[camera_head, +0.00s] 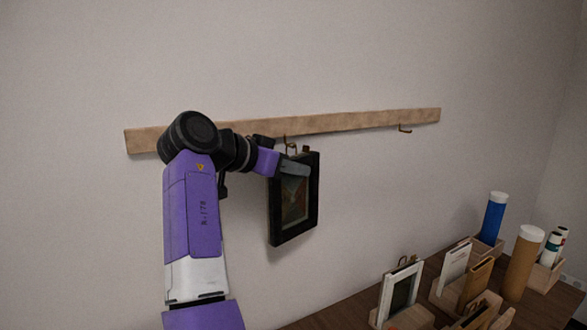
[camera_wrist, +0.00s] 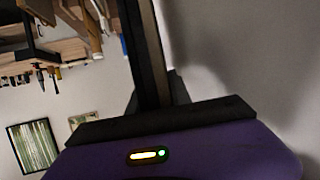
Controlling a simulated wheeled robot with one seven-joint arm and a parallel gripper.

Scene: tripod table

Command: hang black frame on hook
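The black frame (camera_head: 312,200) with a dark picture hangs upright, slightly turned, in front of the wall just below the wooden rail (camera_head: 350,121). My gripper (camera_head: 292,167) is shut on its upper part. In the wrist view the frame (camera_wrist: 147,50) shows edge-on as a dark and brown strip rising from between the fingers (camera_wrist: 155,100). A brass hook (camera_head: 289,146) on the rail is just above the frame's top edge. A small hanger (camera_head: 306,149) sticks up from the frame. I cannot tell whether hook and hanger touch. A second hook (camera_head: 404,129) at the right is empty.
A dark wooden table (camera_head: 335,308) stands below right. On it are a white frame (camera_head: 386,290) in a wooden holder, a blue tube (camera_head: 493,217), a brown tube (camera_head: 523,265) and several other holders. The wall between rail and table is clear.

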